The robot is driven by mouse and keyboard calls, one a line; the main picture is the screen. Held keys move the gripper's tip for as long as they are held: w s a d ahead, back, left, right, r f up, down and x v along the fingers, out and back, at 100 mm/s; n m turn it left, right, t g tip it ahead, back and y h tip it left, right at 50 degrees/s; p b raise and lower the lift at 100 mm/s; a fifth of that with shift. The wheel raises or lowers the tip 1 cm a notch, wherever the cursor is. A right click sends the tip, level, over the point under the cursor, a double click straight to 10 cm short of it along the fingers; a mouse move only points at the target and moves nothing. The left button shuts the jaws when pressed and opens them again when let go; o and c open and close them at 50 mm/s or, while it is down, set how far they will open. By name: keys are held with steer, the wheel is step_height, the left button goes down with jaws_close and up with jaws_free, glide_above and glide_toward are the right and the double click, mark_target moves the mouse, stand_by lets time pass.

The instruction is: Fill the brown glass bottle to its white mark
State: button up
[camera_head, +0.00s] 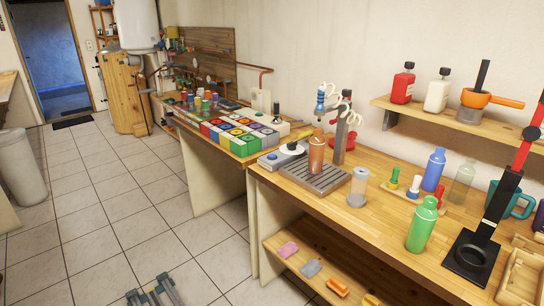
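A brown, see-through bottle (316,155) stands upright on a grey slotted drip tray (328,181) on the wooden bench. Its white mark and any liquid level are too small to tell. Taps with a blue part (320,101) and a dark grey column (342,130) with white handles stand just behind it. I cannot tell whether a spout is right over the bottle mouth. My gripper (154,293) shows at the bottom edge, low over the tiled floor, far from the bottle. Its two grey fingers are apart with nothing between them.
A black-based stand (470,258) is at the far right. A round-topped device (283,155) is left of the tray. The tiled floor (125,205) is open.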

jaws_close()
stand_by(1.2)
